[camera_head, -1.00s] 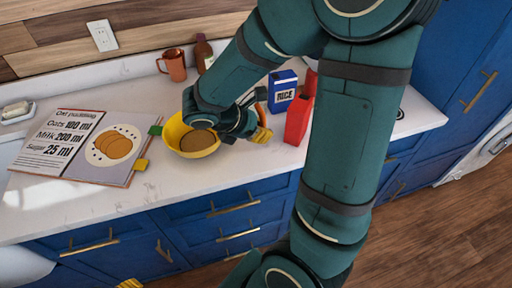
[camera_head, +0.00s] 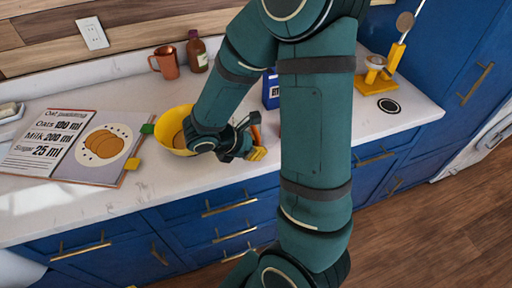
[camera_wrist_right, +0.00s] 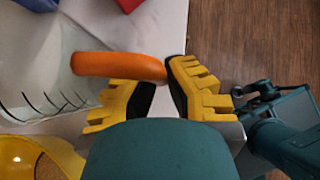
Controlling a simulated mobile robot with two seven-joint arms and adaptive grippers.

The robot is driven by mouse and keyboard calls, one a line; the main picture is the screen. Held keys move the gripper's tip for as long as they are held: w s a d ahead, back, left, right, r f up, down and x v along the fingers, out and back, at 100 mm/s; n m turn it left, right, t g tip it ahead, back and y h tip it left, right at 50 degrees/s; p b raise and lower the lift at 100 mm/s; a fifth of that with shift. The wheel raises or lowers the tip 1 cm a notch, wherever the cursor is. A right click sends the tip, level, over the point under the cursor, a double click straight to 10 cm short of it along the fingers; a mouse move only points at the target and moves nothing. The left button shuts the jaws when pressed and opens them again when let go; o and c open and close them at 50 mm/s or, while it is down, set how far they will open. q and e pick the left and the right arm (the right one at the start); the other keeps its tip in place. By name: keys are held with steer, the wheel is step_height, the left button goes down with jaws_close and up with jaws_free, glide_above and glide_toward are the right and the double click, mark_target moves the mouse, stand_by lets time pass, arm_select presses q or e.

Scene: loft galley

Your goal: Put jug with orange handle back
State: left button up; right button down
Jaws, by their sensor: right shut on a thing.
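My right gripper (camera_head: 251,146) is beside the yellow bowl (camera_head: 163,130), at its right, over the counter's front part. In the right wrist view the gripper (camera_wrist_right: 160,92) is shut on the orange handle (camera_wrist_right: 115,65) of a clear jug (camera_wrist_right: 35,60) with dark measuring marks. In the head view the handle (camera_head: 256,131) shows above the fingers, while my arm hides most of the jug. I cannot tell whether the jug's base touches the counter. The bowl holds something brown and also shows in the wrist view (camera_wrist_right: 30,150). My left gripper is not in view.
A recipe book (camera_head: 75,145) lies left of the bowl. A copper mug (camera_head: 165,63) and a brown bottle (camera_head: 197,52) stand at the back. A blue rice box (camera_head: 271,90) is partly behind my arm. A yellow scale (camera_head: 378,82) and black disc (camera_head: 388,106) are at right.

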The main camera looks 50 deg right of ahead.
steer(key=c, duration=1.5)
jaws_free()
steer(key=shift+f, duration=0.2)
steer(key=o, duration=0.4)
steer(key=shift+c, duration=0.2)
steer(key=shift+r, duration=0.2)
